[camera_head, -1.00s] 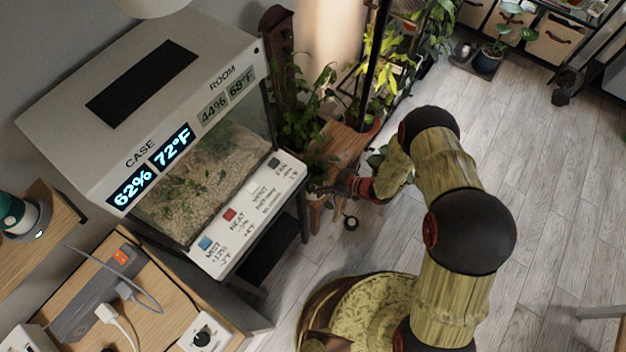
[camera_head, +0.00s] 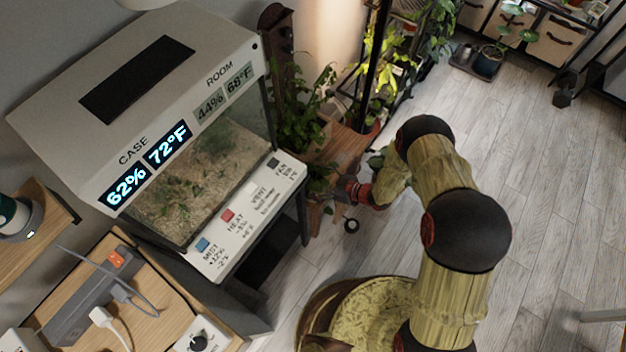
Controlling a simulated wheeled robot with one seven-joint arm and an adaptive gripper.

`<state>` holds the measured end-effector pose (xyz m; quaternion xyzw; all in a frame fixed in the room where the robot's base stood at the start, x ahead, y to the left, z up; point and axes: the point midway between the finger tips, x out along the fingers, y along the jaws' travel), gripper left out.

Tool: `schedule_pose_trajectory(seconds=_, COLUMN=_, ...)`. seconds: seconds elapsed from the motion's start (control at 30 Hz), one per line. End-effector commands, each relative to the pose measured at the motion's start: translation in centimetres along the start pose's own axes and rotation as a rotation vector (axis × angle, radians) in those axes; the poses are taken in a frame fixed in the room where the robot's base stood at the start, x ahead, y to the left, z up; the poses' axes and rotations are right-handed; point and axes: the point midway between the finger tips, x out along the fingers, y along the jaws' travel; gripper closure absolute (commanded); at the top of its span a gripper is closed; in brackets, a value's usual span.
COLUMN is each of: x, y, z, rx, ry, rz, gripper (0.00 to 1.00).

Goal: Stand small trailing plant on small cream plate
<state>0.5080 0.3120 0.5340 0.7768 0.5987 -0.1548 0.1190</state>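My gripper (camera_head: 332,191) is at the end of my arm, beside the front of the wooden plant stand (camera_head: 345,143). It is small and dark here, and its fingers blend into the leaves and wood. A low green plant (camera_head: 319,178) with hanging leaves is right at the gripper, between the case and the stand; it may be the small trailing plant. I cannot tell whether the fingers touch it or hold it. I cannot make out the small cream plate.
A glass-fronted case (camera_head: 200,175) with lit displays stands at left. Taller leafy plants (camera_head: 295,115) crowd behind the stand. A small dark round object (camera_head: 351,226) is below the gripper. A power strip (camera_head: 95,290) lies on a wooden surface. The floor (camera_head: 540,190) at right is largely clear.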

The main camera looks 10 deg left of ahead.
Motion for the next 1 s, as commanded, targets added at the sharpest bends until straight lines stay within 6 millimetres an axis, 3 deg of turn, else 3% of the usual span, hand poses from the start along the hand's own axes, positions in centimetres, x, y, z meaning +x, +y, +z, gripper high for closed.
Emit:
schedule_pose_trajectory(seconds=0.37, x=-0.4, y=0.0, z=-0.9, rx=0.000, ry=0.000, rz=0.000, gripper=0.25)
schedule_pose_trajectory(seconds=0.8, x=-9.4, y=0.1, z=-0.8, rx=0.002, ry=-0.001, rz=0.004, gripper=0.25)
schedule_pose_trajectory(seconds=1.0, x=-11.7, y=0.1, z=-0.7, rx=0.001, ry=0.000, rz=0.003, gripper=0.25)
